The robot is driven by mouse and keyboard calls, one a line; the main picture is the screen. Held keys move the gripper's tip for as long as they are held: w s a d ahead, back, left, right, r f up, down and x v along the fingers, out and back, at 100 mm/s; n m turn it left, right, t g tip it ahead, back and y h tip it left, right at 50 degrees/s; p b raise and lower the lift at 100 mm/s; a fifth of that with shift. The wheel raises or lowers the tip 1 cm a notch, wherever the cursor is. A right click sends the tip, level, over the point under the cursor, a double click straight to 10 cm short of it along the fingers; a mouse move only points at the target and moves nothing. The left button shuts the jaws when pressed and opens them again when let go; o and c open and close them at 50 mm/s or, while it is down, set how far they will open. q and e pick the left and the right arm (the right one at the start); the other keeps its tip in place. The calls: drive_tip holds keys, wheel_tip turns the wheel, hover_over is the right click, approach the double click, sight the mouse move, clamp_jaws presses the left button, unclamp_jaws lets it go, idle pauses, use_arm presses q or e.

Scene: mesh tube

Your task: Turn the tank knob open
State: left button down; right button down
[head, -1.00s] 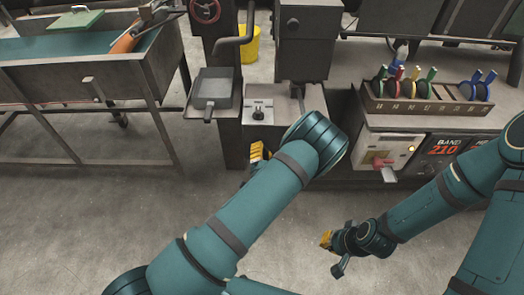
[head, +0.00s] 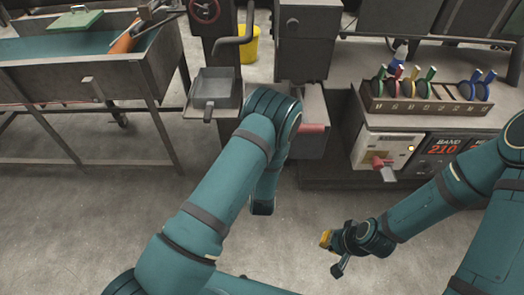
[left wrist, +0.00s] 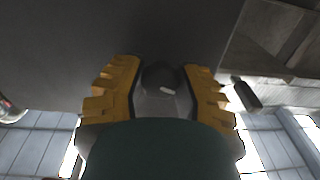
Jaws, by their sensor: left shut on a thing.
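A dark round knob (left wrist: 160,77), which looks like the tank knob, sits against a broad dark surface in the left wrist view. My left gripper (left wrist: 163,90) has its yellow ridged fingers on both sides of the knob and is shut on it. In the head view the left gripper and the knob are hidden behind my own teal left arm. My right gripper (head: 335,252) hangs low over the floor at the right, its fingers apart, holding nothing.
A grey pan (head: 214,91) is on a small shelf left of my left arm. A red handle (head: 312,128) shows just right of it. A rack of coloured discs (head: 425,104) stands on the right bench, above a panel with a red knob (head: 381,162). The floor is clear.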

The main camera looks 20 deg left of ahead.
use_arm(q)
drive_tip(key=n, duration=0.5)
drive_tip(key=shift+f+n, duration=0.1)
drive_tip(key=shift+n, duration=0.2)
drive_tip(key=n, duration=0.5)
drive_tip(key=shift+n, duration=0.3)
drive_tip(key=n, duration=0.4)
drive_tip(key=shift+d, duration=0.1)
drive_tip(key=n, duration=0.5)
drive_tip(key=shift+d+r+n, duration=0.1)
drive_tip(key=shift+r+n, duration=0.1)
drive_tip(key=shift+n, duration=0.2)
drive_tip(key=n, duration=0.4)
drive_tip(key=shift+r+n, duration=0.1)
drive_tip(key=shift+n, duration=0.2)
drive_tip(key=n, duration=0.4)
drive_tip(key=shift+r+n, duration=0.1)
drive_tip(key=shift+n, duration=0.2)
drive_tip(key=n, duration=0.4)
drive_tip(key=shift+a+r+n, duration=0.1)
drive_tip(key=shift+a+n, duration=0.05)
drive_tip(key=shift+n, duration=1.25)
drive_tip(key=shift+a+n, duration=0.1)
drive_tip(key=shift+n, duration=1.3)
drive_tip(key=shift+w, duration=0.1)
